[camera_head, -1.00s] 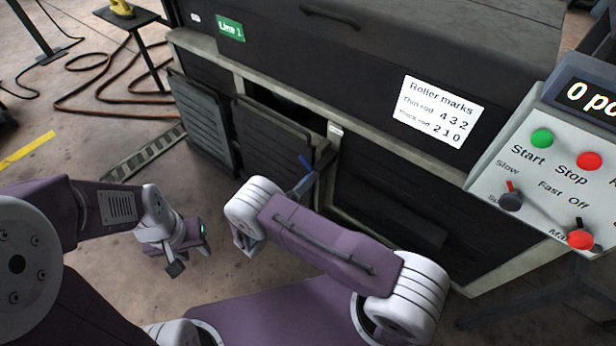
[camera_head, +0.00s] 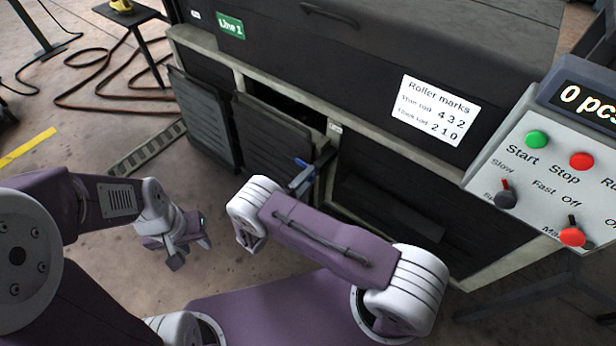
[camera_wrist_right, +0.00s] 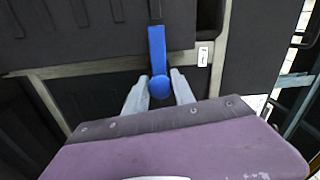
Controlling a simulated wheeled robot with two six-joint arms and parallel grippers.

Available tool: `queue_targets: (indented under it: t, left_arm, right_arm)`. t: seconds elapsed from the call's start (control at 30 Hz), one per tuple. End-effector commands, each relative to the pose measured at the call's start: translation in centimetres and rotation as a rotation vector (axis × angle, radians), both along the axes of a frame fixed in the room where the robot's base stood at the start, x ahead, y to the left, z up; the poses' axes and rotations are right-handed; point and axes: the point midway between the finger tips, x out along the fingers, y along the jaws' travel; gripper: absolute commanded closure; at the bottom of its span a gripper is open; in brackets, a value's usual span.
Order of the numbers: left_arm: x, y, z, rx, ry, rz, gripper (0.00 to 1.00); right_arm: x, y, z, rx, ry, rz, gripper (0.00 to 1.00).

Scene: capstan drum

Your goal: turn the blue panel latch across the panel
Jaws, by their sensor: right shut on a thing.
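The blue panel latch (camera_head: 302,163) shows at the right edge of a dark panel (camera_head: 271,135) on the machine's front. In the right wrist view the latch (camera_wrist_right: 157,52) is a straight blue bar with a round knob at its near end, crossing the pale frame rail. My right gripper (camera_wrist_right: 160,92) is shut on the knob, one grey finger on each side. In the head view my right gripper (camera_head: 300,182) is partly hidden by its own arm. My left gripper (camera_head: 190,254) hangs open and empty over the floor, apart from the machine.
The dark panel leans outward, with a dark gap above it. Another dark slatted panel (camera_head: 203,118) is at its left. A control box (camera_head: 550,165) with buttons and switches stands at the right. Hoses (camera_head: 95,100) lie on the floor at the back left.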

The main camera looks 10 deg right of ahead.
Motion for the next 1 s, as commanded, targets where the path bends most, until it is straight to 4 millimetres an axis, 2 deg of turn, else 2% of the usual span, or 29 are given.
queue_targets:
  t: [0.57,0.6,0.67,0.7,1.0]
  left_arm:
    - [0.0,0.0,0.02,0.0,0.0,0.0,0.64]
    - [0.0,0.0,0.02,0.0,0.0,0.0,0.64]
    - [0.0,0.0,0.02,0.0,0.0,0.0,0.64]
    - [0.0,0.0,0.02,0.0,0.0,0.0,0.64]
    - [0.0,0.0,0.18,0.0,0.0,0.0,0.64]
  right_arm:
    - [-0.03,0.0,-0.1,-0.02,0.028,0.001,1.0]
    - [-0.03,0.0,-0.1,-0.02,0.028,0.001,0.67]
    - [-0.03,0.0,-0.09,-0.02,0.028,0.001,0.5]
    - [-0.03,0.0,-0.08,-0.02,0.028,0.001,0.48]
    - [-0.14,0.22,0.03,-0.019,0.025,0.001,0.48]
